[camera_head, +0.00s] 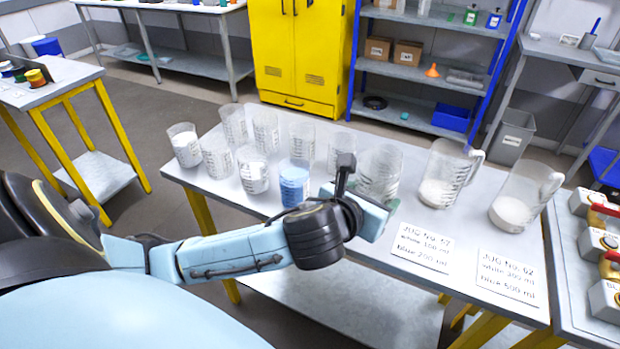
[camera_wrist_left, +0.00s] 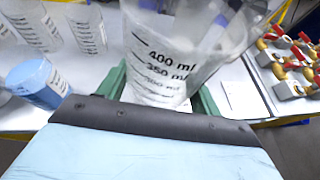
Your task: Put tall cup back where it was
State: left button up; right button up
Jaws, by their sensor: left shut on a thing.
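My left gripper (camera_head: 368,192) is over the front of the table, shut on a clear measuring cup (camera_head: 381,168). In the left wrist view, the same cup (camera_wrist_left: 160,68) stands between the green fingers of the gripper (camera_wrist_left: 160,98), and its black marks read 400 ml and 350 ml. It looks roughly upright, and its lower part is partly hidden by the gripper. I cannot tell whether its base touches the table. My right gripper is not in view.
Several clear cups, one with white contents (camera_head: 253,172), and a blue-filled cup (camera_head: 295,184) stand left of my gripper. Two jugs with white contents, a nearer-middle jug (camera_head: 447,172) and a right jug (camera_head: 524,197), stand to the right behind paper cards (camera_head: 420,248). The table's left front (camera_head: 228,188) is bare.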

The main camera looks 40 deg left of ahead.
pick_arm(q)
jog(key=w+a+r+n+y+p, duration=0.2)
jog(key=w+a+p, duration=0.1)
jog(key=a+f+n+y+p, duration=0.1)
jog(key=a+f, duration=0.1)
jog(key=f, duration=0.1)
jog(key=a+f+n+g+y, duration=0.1)
jog(key=f+y, duration=0.1)
jog(key=f, duration=0.1)
jog(key=a+f+n+g+y+p, duration=0.1)
jog(key=a+f, duration=0.1)
jog(key=f, duration=0.2)
jog(key=shift+w+a+n+p, duration=0.15)
jog(key=shift+a+n+p, duration=0.15)
jog(key=shift+n+p, duration=0.1)
jog(key=shift+f+b, duration=0.65)
jog(key=shift+f, duration=1.45)
jog(key=shift+f, duration=0.1)
jog(key=o, duration=1.2)
jog(key=shift+d+r, duration=0.1)
jog(key=shift+r, duration=0.1)
jog(key=p+v, duration=0.1)
jog(key=v, duration=1)
jog(key=shift+s+d, duration=0.25)
jog(key=shift+s, duration=0.1)
